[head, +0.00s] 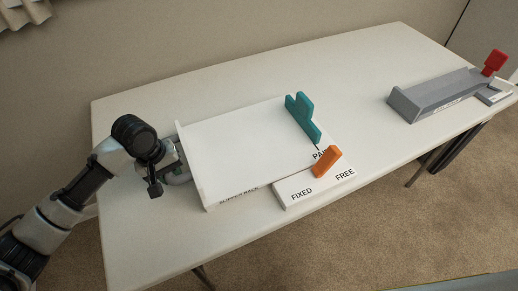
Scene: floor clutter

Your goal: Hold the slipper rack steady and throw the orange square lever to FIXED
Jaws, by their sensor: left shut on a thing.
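The slipper rack (245,145) is a white, shallow, tray-like thing on the table, with "SLIPPER RACK" printed along its front edge. The orange lever (327,162) stands on a white base (300,190) at the rack's front right corner. The base reads FIXED at its left and FREE at its right. The lever leans toward the right, nearer the FREE word. My left gripper (178,165) is shut on the rack's left wall; its fingertips are partly hidden. My right gripper is not in view.
A teal upright piece (302,117) stands at the rack's right end, by a partly hidden label. A grey tray (435,95) with a red lever (494,62) sits at the table's right. The white table (150,235) is clear in front of the rack.

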